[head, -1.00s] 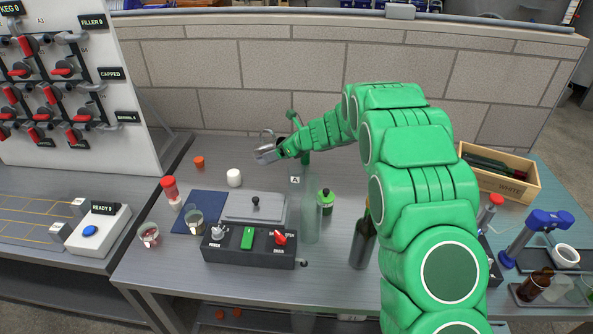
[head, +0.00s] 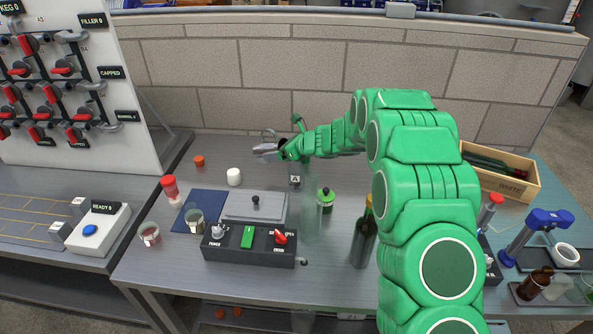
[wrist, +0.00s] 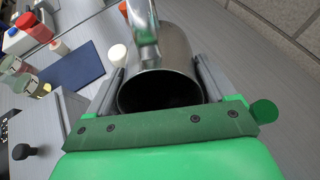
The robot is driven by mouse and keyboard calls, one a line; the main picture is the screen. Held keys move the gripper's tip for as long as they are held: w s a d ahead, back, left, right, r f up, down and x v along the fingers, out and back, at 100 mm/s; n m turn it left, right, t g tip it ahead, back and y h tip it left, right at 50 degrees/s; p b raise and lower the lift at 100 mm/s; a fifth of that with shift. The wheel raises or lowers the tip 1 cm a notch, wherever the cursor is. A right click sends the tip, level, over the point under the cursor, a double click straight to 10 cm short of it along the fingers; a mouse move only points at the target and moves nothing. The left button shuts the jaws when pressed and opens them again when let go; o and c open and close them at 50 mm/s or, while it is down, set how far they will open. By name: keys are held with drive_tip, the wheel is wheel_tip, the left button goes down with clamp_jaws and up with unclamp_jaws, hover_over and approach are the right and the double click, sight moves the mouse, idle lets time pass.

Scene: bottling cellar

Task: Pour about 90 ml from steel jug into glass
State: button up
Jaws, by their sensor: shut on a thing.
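My gripper (head: 283,150) is shut on the steel jug (head: 266,149), held in the air above the back of the bench. In the wrist view the jug (wrist: 176,48) sits between the two fingers, its mouth toward the camera and its inside dark; I cannot tell the liquid level. A second small glass (head: 149,234) with something reddish stands further left. I cannot tell which glass the task means. The jug is apart from both.
A control box (head: 248,246) with switches and a grey plate with a black knob (head: 255,200) stand at mid-bench. A wooden crate (head: 516,188) is at right.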

drive_tip(key=shift+s+d+r+t+y+p, duration=0.1)
drive_tip(key=shift+r+t+y+p, duration=0.15)
drive_tip(key=shift+y, duration=0.2)
drive_tip(key=shift+d+r+t+y+p, duration=0.1)
drive_tip(key=shift+t+y+p, duration=0.05)
drive_tip(key=shift+t+y, duration=0.25)
idle(1.1)
drive_tip(key=shift+s+d+r+y, duration=0.2)
drive_tip(key=shift+s+d+y, duration=0.05)
drive_tip(key=shift+d+y, duration=0.3)
idle(0.6)
drive_tip(key=shift+a, duration=0.1)
drive_tip(key=shift+w+a+f+g+h, duration=0.3)
drive_tip(key=shift+a+h, duration=0.25)
drive_tip(key=shift+h, duration=0.15)
drive_tip(key=shift+w+a+f+g+h, duration=0.15)
drive_tip(key=shift+f+g+h, duration=0.1)
drive_tip(key=shift+h, duration=0.35)
drive_tip(key=shift+a+r+g+h, duration=0.1)
drive_tip(key=shift+r+g+h, duration=0.25)
drive_tip(key=shift+h, duration=0.45)
drive_tip(key=shift+f+g+h, duration=0.25)
drive_tip(key=shift+h, duration=0.25)
drive_tip(key=shift+w+a+f+h, duration=0.1)
drive_tip(key=shift+h, duration=0.3)
